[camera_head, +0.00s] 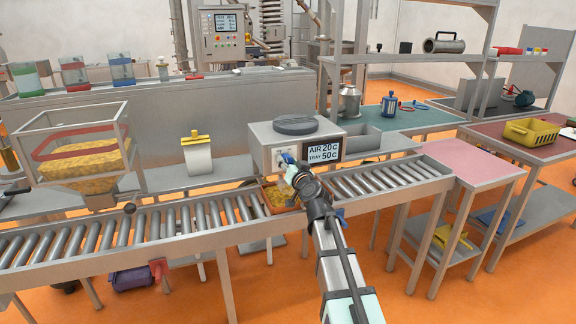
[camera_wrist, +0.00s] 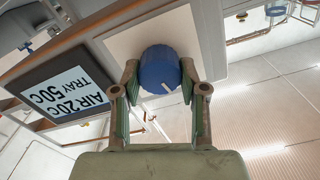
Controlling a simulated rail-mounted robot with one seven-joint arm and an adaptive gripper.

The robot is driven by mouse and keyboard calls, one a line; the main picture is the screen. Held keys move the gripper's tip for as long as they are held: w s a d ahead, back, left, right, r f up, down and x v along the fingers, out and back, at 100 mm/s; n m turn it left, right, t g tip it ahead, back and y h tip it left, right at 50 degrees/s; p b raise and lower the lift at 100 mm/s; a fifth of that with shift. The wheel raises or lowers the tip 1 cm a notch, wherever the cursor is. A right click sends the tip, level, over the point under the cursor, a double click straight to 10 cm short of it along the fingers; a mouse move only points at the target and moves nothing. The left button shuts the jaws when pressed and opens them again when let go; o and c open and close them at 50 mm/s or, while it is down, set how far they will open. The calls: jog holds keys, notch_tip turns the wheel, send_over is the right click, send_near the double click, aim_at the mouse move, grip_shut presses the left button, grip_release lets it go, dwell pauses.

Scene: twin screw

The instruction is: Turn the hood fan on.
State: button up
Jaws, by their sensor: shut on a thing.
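The hood unit (camera_head: 265,150) is a pale metal box with a dark round grille on top, standing behind the roller conveyor. Its front carries a display (camera_head: 322,150) reading "AIR 20C, TRAY 50C"; this display also shows, upside down, in the wrist view (camera_wrist: 68,92). In the head view my gripper (camera_head: 288,168) partly hides the knob.
Conveyor rollers (camera_head: 190,215) run left and right. A yellow-filled hopper (camera_head: 80,160) stands left. A pink-topped table (camera_head: 475,168) and a yellow crate (camera_head: 530,132) stand right.

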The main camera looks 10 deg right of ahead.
jog(key=m, duration=0.4)
jog(key=shift+m, duration=0.3)
jog(key=m, duration=0.4)
jog(key=shift+d, duration=0.1)
jog(key=o, duration=1.1)
jog(key=shift+w, duration=0.1)
jog(key=shift+o, duration=0.2)
jog(key=s+d, duration=0.2)
jog(key=s, duration=1)
